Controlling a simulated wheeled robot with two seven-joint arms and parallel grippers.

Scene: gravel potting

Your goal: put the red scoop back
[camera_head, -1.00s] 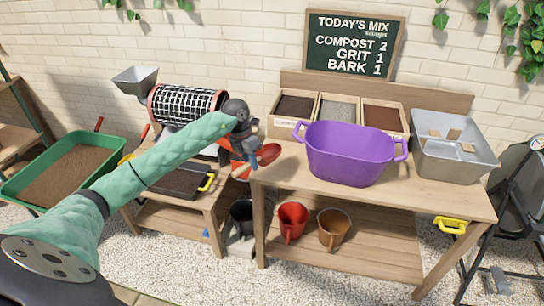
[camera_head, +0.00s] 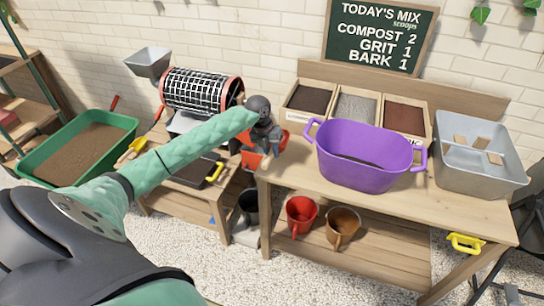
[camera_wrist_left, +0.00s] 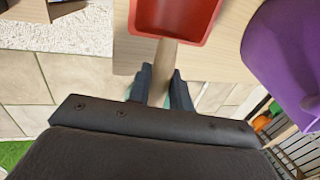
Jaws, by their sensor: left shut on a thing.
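The red scoop (camera_head: 250,159) is in my left gripper (camera_head: 269,150) beside the left end of the potting bench (camera_head: 292,178). In the left wrist view the scoop's red bowl (camera_wrist_left: 175,16) points away from me, and the fingers (camera_wrist_left: 161,88) are shut on its pale wooden handle. In the head view the gripper hides part of the scoop. My right gripper is not in view.
A purple tub (camera_head: 362,168) with dark material inside stands on the bench, before compost, grit and bark bins (camera_head: 357,108). A grey tub (camera_head: 480,165) is at right. A sieve drum (camera_head: 202,90) stands left.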

